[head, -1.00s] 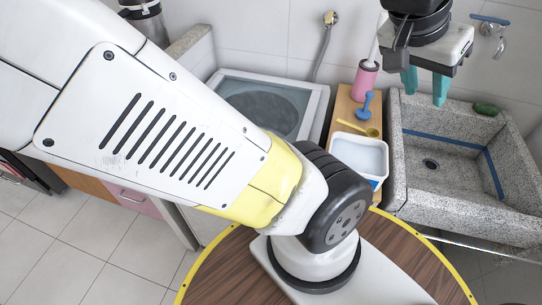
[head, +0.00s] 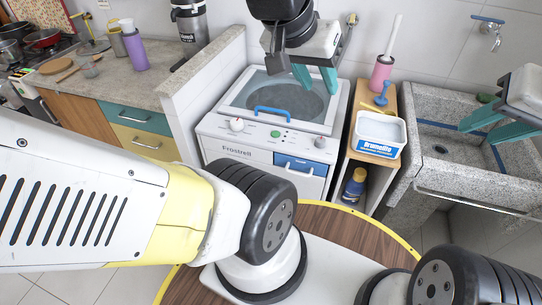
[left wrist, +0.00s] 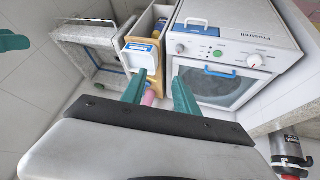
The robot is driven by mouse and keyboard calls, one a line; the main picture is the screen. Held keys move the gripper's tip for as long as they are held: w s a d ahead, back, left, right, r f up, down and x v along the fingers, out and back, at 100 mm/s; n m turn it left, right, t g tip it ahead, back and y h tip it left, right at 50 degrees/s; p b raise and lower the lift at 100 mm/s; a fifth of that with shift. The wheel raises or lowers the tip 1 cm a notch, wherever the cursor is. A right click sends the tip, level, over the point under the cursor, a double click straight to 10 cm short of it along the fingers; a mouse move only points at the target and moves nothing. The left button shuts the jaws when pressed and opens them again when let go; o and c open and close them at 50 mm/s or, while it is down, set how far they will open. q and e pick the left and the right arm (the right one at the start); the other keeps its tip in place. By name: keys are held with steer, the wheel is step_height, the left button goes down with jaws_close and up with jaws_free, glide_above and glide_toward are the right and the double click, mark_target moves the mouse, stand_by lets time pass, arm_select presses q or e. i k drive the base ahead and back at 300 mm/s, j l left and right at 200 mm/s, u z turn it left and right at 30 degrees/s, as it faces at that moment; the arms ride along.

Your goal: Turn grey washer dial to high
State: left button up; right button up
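The white washer (head: 262,150) stands behind the round table, with its control panel facing me. A grey dial (head: 320,142) sits at the panel's right end and a white dial (head: 236,124) at its left end. In the left wrist view the picture is turned round, with the grey dial (left wrist: 180,48) on the left. The dial's setting is too small to read. My left gripper (head: 315,80) is open and empty above the washer's back right, apart from the dial. My right gripper (head: 497,128) is open and empty over the sink at the right.
The washer has a blue lid handle (head: 272,111), a green button (head: 275,134) and a blue drawer (head: 300,166). A wooden shelf with a white tub (head: 380,131) and a pink brush holder (head: 381,73) stands close on its right. A low wall (head: 205,75) borders its left.

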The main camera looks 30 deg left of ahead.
mark_target(320, 141)
steer(key=k+j+u, duration=0.1)
steer(key=k+j, duration=0.25)
steer(key=k, duration=0.25)
steer(key=k+j+u, duration=0.1)
steer(key=k+j, duration=0.3)
steer(key=k, duration=0.15)
steer(key=k+j+u, duration=0.1)
steer(key=k+j, duration=0.35)
steer(key=i, duration=0.6)
steer(key=i+j+z, duration=0.1)
steer(key=i, duration=0.45)
